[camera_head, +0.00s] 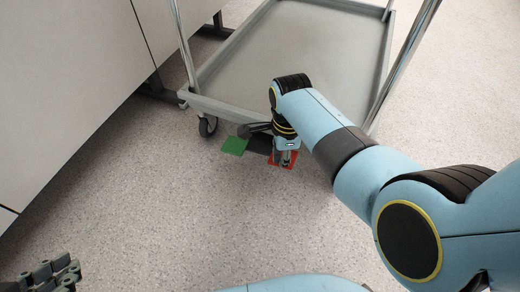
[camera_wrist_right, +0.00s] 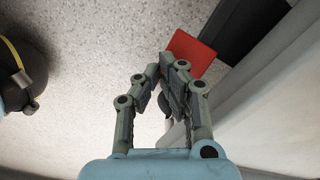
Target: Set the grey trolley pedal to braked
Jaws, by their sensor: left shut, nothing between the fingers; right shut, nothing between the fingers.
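The grey trolley (camera_head: 225,108) stands at the upper middle of the head view. Below its front edge are a green plate (camera_head: 234,146) and a red plate (camera_head: 292,158), with a black part (camera_head: 260,145) between them. A dark lever-like shape (camera_head: 255,129), seemingly the pedal, sticks out above the black part, partly hidden by my right arm. My right gripper (camera_head: 285,161) points down over the red plate, shut and empty; I cannot tell whether it touches. The wrist view shows its fingers (camera_wrist_right: 168,72) beside the red plate (camera_wrist_right: 192,52). My left gripper (camera_head: 52,274) is shut and empty at lower left.
A caster (camera_head: 208,126) sits under the trolley's left corner. Chrome posts rise from its corners. A pale cabinet (camera_head: 70,80) stands at left. The speckled floor (camera_head: 180,200) in front is clear.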

